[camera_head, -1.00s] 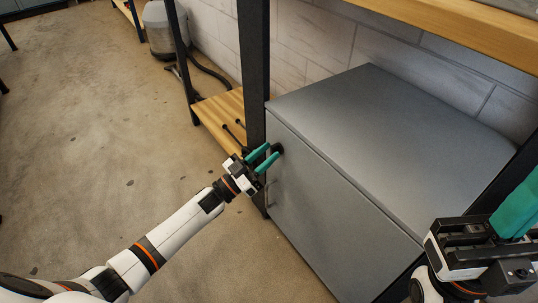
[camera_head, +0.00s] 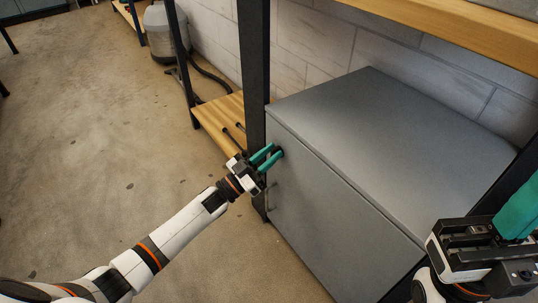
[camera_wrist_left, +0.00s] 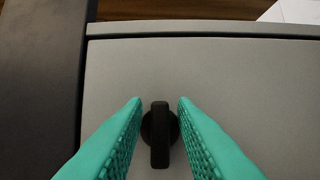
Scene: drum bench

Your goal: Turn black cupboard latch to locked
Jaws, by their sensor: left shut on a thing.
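The black latch (camera_wrist_left: 160,138) is a round knob with an upright bar on the grey cupboard's door (camera_wrist_left: 235,110). My left gripper (camera_wrist_left: 160,103) has its teal fingers on either side of the bar and is shut on it. In the head view my left gripper (camera_head: 276,154) reaches the cupboard (camera_head: 390,130) near the door's upper left corner, and its fingers mostly hide the latch. My right gripper (camera_head: 515,215) is at the right edge, away from the cupboard front. Its fingers are partly cut off, so its opening cannot be judged.
A dark post (camera_head: 254,80) stands just left of the cupboard. A door handle (camera_head: 269,195) sits below the latch. A low wooden shelf (camera_head: 215,115) is behind the post, and a wooden worktop (camera_head: 480,30) is above. The floor at left is clear.

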